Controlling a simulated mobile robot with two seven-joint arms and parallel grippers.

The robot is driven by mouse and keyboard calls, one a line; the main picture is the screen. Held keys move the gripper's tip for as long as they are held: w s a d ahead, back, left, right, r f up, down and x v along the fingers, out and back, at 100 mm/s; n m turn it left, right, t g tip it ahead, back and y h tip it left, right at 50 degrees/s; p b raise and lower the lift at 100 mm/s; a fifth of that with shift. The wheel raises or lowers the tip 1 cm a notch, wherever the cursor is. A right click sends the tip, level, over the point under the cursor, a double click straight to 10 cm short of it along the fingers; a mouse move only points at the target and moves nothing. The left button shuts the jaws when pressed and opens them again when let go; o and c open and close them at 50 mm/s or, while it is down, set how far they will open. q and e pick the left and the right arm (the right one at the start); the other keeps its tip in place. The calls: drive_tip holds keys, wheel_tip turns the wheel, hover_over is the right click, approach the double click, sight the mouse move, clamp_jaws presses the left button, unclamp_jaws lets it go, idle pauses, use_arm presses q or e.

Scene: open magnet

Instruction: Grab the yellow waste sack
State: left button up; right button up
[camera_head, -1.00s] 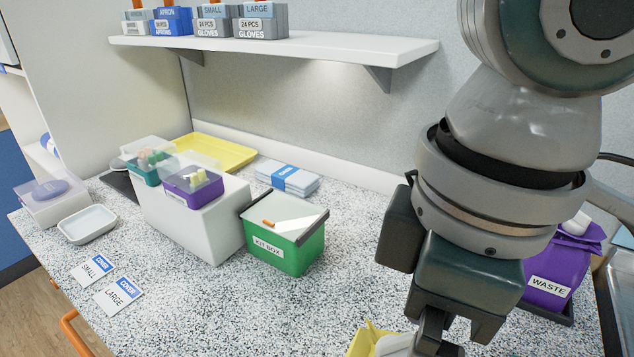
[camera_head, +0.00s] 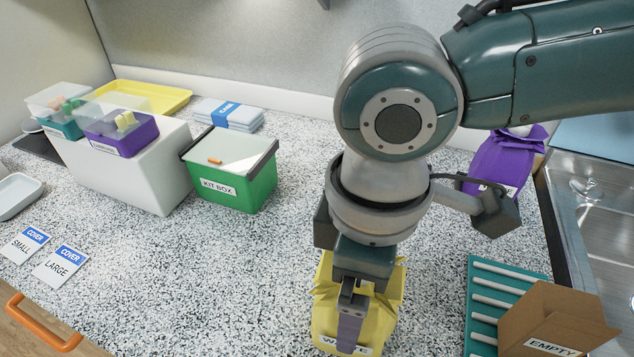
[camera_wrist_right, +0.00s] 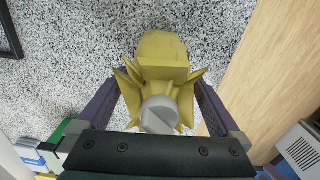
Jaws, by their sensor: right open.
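The yellow waste sack (camera_head: 325,312) stands on the speckled counter near its front edge, with part of a "WASTE" label showing low on its front. My right gripper (camera_head: 350,322) is over the sack and hides its middle. In the right wrist view the sack (camera_wrist_right: 160,75) lies between the two spread purple fingers of my right gripper (camera_wrist_right: 158,105), one on each side of its gathered neck. A round grey-white cap or item (camera_wrist_right: 159,115) sits at the neck. I cannot tell whether the fingers touch the sack. My left gripper is not in view.
A purple sack (camera_head: 500,160) stands behind right, near the sink (camera_head: 600,200). A teal rack (camera_head: 482,305) and a cardboard box marked "EMPTY" (camera_head: 545,315) are right of the yellow sack. A green kit box (camera_head: 240,185) is behind left.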

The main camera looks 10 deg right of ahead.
drive_tip(key=shift+f, duration=0.15)
drive_tip(key=shift+c, duration=0.2)
drive_tip(key=c, duration=1.4)
drive_tip(key=shift+c, duration=0.2)
